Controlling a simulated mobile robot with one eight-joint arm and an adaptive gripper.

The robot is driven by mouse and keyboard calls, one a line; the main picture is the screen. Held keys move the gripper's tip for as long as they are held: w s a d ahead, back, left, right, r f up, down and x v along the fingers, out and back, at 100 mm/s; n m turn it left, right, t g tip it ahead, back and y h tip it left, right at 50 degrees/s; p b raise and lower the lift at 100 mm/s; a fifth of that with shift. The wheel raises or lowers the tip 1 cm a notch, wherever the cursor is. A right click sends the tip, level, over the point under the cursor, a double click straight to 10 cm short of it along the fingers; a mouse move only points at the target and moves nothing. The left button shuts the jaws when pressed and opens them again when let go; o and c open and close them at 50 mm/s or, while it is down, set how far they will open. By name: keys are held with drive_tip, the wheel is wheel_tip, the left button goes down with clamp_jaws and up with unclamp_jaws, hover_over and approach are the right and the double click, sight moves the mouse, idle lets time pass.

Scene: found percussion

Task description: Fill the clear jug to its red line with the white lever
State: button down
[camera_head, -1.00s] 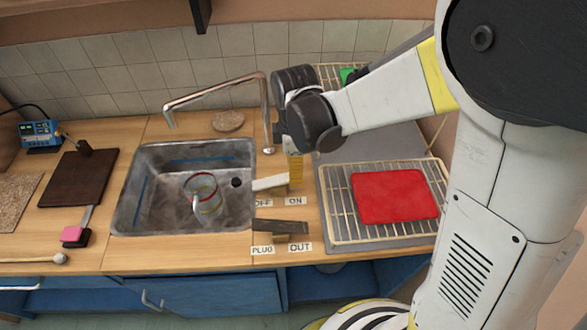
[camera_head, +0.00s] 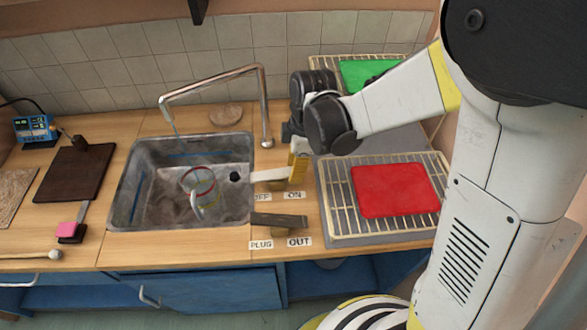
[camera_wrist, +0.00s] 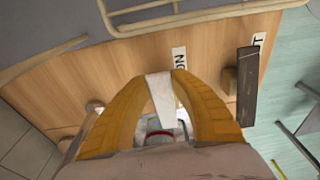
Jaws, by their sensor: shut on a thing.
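The clear jug (camera_head: 199,187) stands in the sink, with a red line and a yellowish line around it. Its water level is too small to read. In the wrist view the jug's red-lined rim (camera_wrist: 160,133) shows partly beyond my gripper. The white lever (camera_head: 268,175) sticks out at the sink's right side, above the OFF and ON labels. My gripper (camera_wrist: 164,78) has its yellow fingers on both sides of the white lever (camera_wrist: 162,100) and is shut on it. A thin streak hangs below the tap's spout (camera_head: 170,118); I cannot tell if it is water.
The dark plug lever (camera_head: 278,220) lies just in front, by the PLUG and OUT labels. A red cloth (camera_head: 395,190) lies on a wire rack at right; a green one (camera_head: 370,73) is behind. The sink (camera_head: 130,205) fills the middle. A dark board (camera_head: 75,172) lies left.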

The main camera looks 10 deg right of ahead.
drive_tip(key=shift+d+f+y+b, duration=0.15)
drive_tip(key=shift+f+y+b, duration=0.35)
drive_tip(key=shift+y, duration=0.4)
drive_tip(key=shift+r, duration=0.1)
drive_tip(key=c, duration=1.1)
unclamp_jaws()
drive_tip(key=shift+r, duration=0.1)
drive_tip(key=v, duration=1.1)
drive_tip(key=shift+r, duration=0.4)
drive_tip(key=shift+s+d, duration=0.1)
